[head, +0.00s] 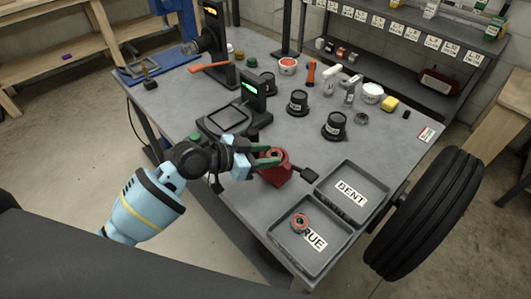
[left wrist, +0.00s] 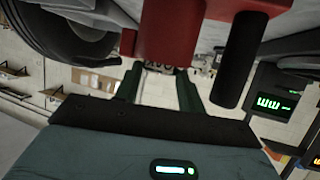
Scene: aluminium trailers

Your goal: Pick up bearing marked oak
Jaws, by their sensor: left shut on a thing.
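My left gripper (head: 268,157) reaches in from the left in the head view, its green fingers at the top of a red stand (head: 275,177). It is shut on a small ring-shaped bearing (head: 280,154) at the top of that stand. In the left wrist view the fingers (left wrist: 160,82) close around a small grey part with marks (left wrist: 160,67), just beside the red stand (left wrist: 168,30); I cannot read the marks surely. Whether the bearing still touches the stand is unclear. A second bearing with a red ring (head: 299,222) lies in the tray marked TRUE (head: 283,244). My right gripper is not in view.
A black handle (head: 309,174) sticks out from the stand. Black labelled cups (head: 334,125) and a device with a green display (head: 253,91) stand behind. A tyre (head: 425,215) is beyond the table's right edge.

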